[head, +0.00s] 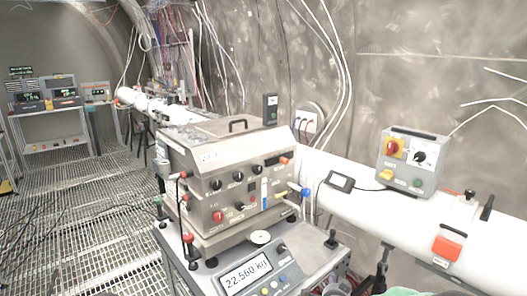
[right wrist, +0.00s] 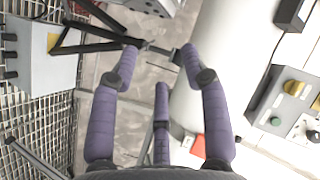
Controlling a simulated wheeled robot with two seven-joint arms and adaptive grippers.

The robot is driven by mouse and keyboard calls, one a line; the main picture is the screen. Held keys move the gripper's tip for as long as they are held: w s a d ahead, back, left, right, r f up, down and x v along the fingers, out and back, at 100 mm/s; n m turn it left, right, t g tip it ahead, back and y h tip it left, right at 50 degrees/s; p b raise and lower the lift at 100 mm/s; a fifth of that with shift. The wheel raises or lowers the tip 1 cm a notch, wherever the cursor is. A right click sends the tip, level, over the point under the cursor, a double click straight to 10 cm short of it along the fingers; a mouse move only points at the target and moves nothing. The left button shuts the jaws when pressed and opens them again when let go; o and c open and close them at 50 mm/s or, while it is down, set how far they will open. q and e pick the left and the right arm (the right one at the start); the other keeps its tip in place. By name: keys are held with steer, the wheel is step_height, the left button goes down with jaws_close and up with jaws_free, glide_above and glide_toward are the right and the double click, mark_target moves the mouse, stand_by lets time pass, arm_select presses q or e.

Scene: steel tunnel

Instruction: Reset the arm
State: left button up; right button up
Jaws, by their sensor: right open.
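My right gripper (right wrist: 158,56) fills the middle of the right wrist view. Its purple padded fingers with dark joints are spread apart, with a third finger between them. It is open and nothing is between the fingers. Beyond the fingertips are a dark stand frame, grey floor and the white pipe (right wrist: 215,65). In the head view, only small parts at the bottom edge might belong to my right arm; I cannot tell clearly. My left gripper is in neither view.
A steel instrument box (head: 225,180) stands on a scale reading 22.560 kg (head: 245,277). A grey control box (head: 412,162) sits on the white pipe (head: 350,205) at right. An orange block (head: 448,246) is on the pipe. Grated floor (head: 90,220) is open at left.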

steer(key=s+a+f+n+g+y, duration=0.3)
steer(key=s+a+f+n, duration=0.1)
steer(key=s+f, duration=0.5)
steer(key=s+a+f+n+g+y, duration=0.3)
steer(key=s+a+f, duration=0.2)
steer(key=s+f, duration=0.5)
steer(key=s+a+f+n+g+y, duration=0.1)
steer(key=s+a+f+n+g, duration=0.1)
steer(key=s, duration=0.7)
steer(key=s+a+f+n+g+y, duration=0.1)
steer(key=s+a+f+n+g, duration=0.2)
steer(key=s+f, duration=0.3)
steer(key=s+a+g, duration=0.1)
steer(key=s, duration=0.2)
steer(key=shift+s+f+y, duration=0.15)
steer(key=shift+f+y, duration=0.05)
steer(key=shift+y, duration=0.1)
steer(key=shift+d, duration=0.1)
